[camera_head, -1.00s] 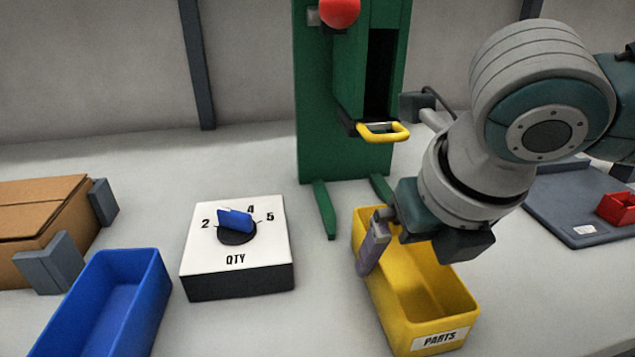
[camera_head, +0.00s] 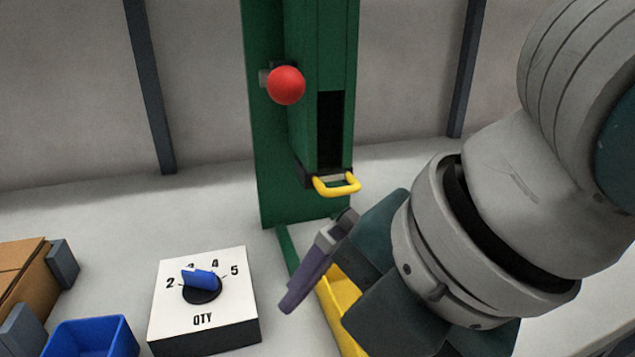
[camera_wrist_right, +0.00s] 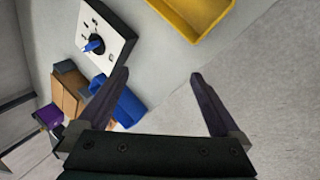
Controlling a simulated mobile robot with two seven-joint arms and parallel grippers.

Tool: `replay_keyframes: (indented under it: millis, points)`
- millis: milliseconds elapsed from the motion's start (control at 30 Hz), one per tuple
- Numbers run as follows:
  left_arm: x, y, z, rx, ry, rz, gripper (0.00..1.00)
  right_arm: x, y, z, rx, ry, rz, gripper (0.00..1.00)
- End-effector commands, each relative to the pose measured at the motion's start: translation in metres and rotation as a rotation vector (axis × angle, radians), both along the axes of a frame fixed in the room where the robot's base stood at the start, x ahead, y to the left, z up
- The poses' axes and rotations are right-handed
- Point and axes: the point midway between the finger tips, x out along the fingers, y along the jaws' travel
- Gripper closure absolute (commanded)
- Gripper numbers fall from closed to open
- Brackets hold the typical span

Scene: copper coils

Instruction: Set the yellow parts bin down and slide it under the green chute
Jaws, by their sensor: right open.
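The yellow parts bin (camera_head: 340,312) is on the table in front of the green chute (camera_head: 322,70). Most of it is hidden behind my right arm in the head view, so I cannot tell how far its far end reaches under the chute. The bin also shows at the top of the right wrist view (camera_wrist_right: 190,14). My right gripper (camera_wrist_right: 159,76) is open and empty, with the bin beyond its fingertips and apart from them. In the head view one of its fingers shows above and left of the bin. My left gripper is not in view.
A QTY dial box (camera_head: 203,300) with a blue knob stands left of the bin. A blue bin (camera_head: 92,338), a cardboard box (camera_head: 20,275) and grey blocks (camera_head: 63,264) are further left. A red ball (camera_head: 286,85) and a yellow handle (camera_head: 338,187) stick out from the chute.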

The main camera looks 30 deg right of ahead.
Motion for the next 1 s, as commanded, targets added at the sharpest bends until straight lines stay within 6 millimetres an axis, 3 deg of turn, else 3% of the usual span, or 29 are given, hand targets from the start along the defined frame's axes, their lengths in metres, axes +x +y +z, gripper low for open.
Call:
replay_keyframes:
  millis: [67, 200, 300, 400, 533, 800, 900, 1000]
  points:
    - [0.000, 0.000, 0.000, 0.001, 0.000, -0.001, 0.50, -0.018, 0.005, -0.015, 0.202, 0.087, -0.377, 0.00]
    - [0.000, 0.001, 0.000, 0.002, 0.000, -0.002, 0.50, -0.047, -0.017, -0.040, 0.415, 0.202, -1.019, 0.00]
    - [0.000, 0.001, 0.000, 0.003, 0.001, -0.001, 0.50, -0.068, -0.035, -0.052, 0.473, 0.235, -1.323, 0.00]
    - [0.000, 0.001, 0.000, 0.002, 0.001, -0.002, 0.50, -0.083, -0.048, -0.061, 0.497, 0.246, -1.514, 0.00]
    - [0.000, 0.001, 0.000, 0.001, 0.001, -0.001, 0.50, -0.091, -0.055, -0.064, 0.504, 0.246, -1.611, 0.00]
    - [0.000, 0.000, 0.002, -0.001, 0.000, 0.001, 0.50, -0.091, -0.054, -0.062, 0.506, 0.246, -1.610, 0.00]
    - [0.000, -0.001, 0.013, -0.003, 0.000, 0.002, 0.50, -0.091, -0.054, -0.051, 0.505, 0.247, -1.609, 0.00]
    - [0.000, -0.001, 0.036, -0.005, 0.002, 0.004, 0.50, -0.091, -0.054, -0.028, 0.505, 0.247, -1.609, 0.00]
